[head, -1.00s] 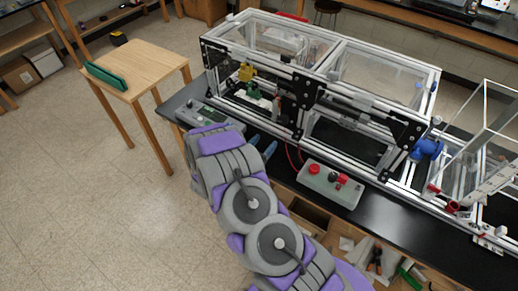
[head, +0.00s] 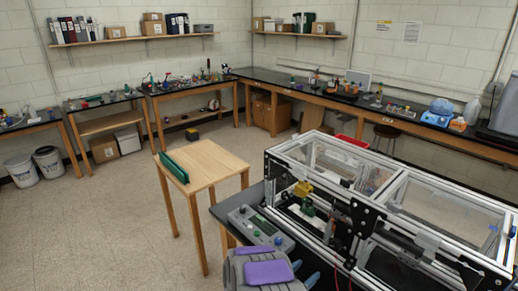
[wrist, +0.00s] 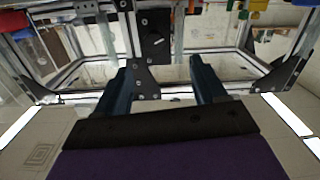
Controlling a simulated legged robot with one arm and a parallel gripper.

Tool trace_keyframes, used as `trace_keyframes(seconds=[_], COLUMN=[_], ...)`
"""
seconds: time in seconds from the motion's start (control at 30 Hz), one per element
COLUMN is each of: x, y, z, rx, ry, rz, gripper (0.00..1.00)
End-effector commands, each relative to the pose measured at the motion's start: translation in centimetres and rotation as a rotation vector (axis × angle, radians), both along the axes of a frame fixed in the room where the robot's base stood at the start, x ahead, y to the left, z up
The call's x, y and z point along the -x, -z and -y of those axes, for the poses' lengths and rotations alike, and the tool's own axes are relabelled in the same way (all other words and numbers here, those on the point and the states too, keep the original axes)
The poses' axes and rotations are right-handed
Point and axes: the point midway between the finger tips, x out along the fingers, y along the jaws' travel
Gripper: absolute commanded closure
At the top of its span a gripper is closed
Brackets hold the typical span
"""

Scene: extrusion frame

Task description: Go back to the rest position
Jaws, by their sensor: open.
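My gripper shows in the wrist view (wrist: 163,80), with its two dark blue fingers spread apart and nothing between them. It faces the extrusion frame, whose black corner plate and metal bars lie behind the fingers. In the head view, part of my grey and purple arm is at the bottom, in front of the extrusion frame (head: 375,222). Two bluish finger tips (head: 297,274) show beside the arm at the bottom edge; most of the gripper is hidden there.
A grey control box (head: 258,230) stands on the black bench left of the frame. A wooden table (head: 215,163) with a green object (head: 174,167) on it is further left. Benches and shelves line the walls.

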Motion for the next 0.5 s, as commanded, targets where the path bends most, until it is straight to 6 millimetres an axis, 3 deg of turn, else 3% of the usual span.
trace_keyframes(seconds=[0.27, 0.5], x=[-4.1, -5.5], y=[0.4, -2.4], z=[-5.4, -11.9], rx=[-0.387, -0.681], ry=[-0.156, -0.364], rz=[-0.082, -0.204], gripper=[0.29, 0.29])
